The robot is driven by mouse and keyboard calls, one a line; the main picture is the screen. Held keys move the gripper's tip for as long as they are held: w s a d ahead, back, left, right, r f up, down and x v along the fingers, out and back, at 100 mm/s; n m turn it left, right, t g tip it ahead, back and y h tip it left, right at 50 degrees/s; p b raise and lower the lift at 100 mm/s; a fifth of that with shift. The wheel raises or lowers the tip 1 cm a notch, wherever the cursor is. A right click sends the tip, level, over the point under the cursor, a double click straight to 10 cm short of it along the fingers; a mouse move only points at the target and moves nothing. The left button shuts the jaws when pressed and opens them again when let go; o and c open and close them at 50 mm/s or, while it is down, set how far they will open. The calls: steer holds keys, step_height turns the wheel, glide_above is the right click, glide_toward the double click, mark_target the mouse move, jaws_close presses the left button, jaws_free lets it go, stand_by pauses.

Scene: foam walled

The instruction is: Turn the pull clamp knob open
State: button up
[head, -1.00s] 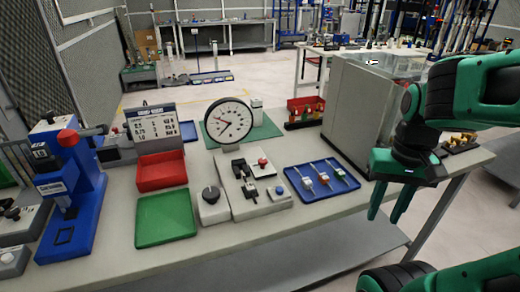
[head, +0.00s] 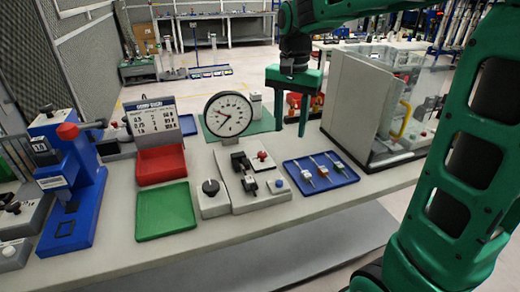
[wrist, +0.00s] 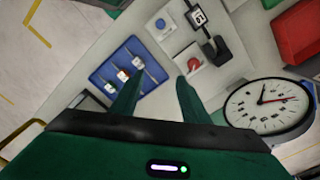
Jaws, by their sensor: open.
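A grey test fixture (head: 262,200) stands on the bench, with a black clamp mechanism (head: 241,163), a red button (head: 262,155) and a blue button (head: 279,183). A round black knob (head: 211,187) sits on the grey block at its left; I cannot tell for sure which part is the pull clamp knob. In the wrist view, the clamp mechanism (wrist: 216,48) and red button (wrist: 192,63) show beyond my fingers. My green gripper (head: 291,131) is open and empty, pointing down above the bench, right of the dial gauge (head: 229,115). It is apart from the fixture.
A blue tray (head: 347,181) with several small tools lies right of the fixture. A green tray (head: 166,212) and red bin (head: 161,175) are at its left. A grey panelled enclosure (head: 353,105) stands right of my gripper. A blue press (head: 70,185) is far left.

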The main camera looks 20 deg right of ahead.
glide_above(262, 154)
steer(key=shift+m, duration=0.3)
step_height(262, 154, down, 10)
steer(key=shift+w+f, duration=0.1)
steer(key=shift+f, duration=0.05)
jaws_close()
